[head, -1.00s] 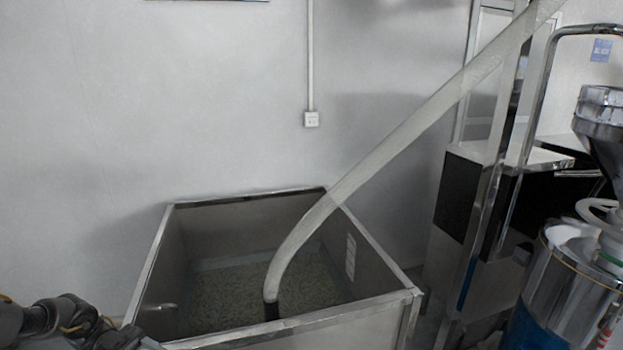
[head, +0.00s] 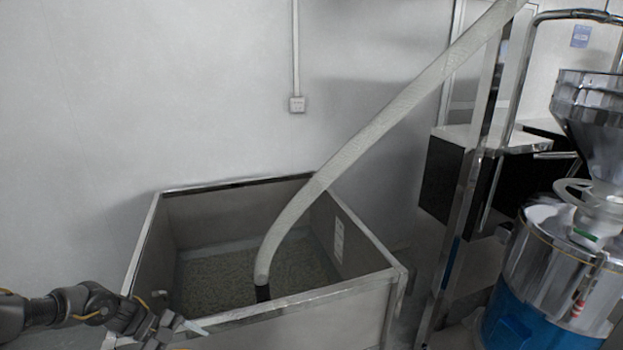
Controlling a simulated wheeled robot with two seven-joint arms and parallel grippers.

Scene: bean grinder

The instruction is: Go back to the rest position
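My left arm comes in at the lower left, and my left gripper (head: 172,332) is at the near left corner of the metal bin, low in the picture. Its fingers are small and partly cut off by the bottom edge, so I cannot tell whether they are open or shut. My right gripper is not in view.
The open metal bin (head: 342,306) holds a layer of beans (head: 215,283). A pale hose (head: 365,143) runs from the bin up to the right. A grinder with a steel hopper (head: 590,108) and blue base (head: 520,325) stands at the right. A wall is behind.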

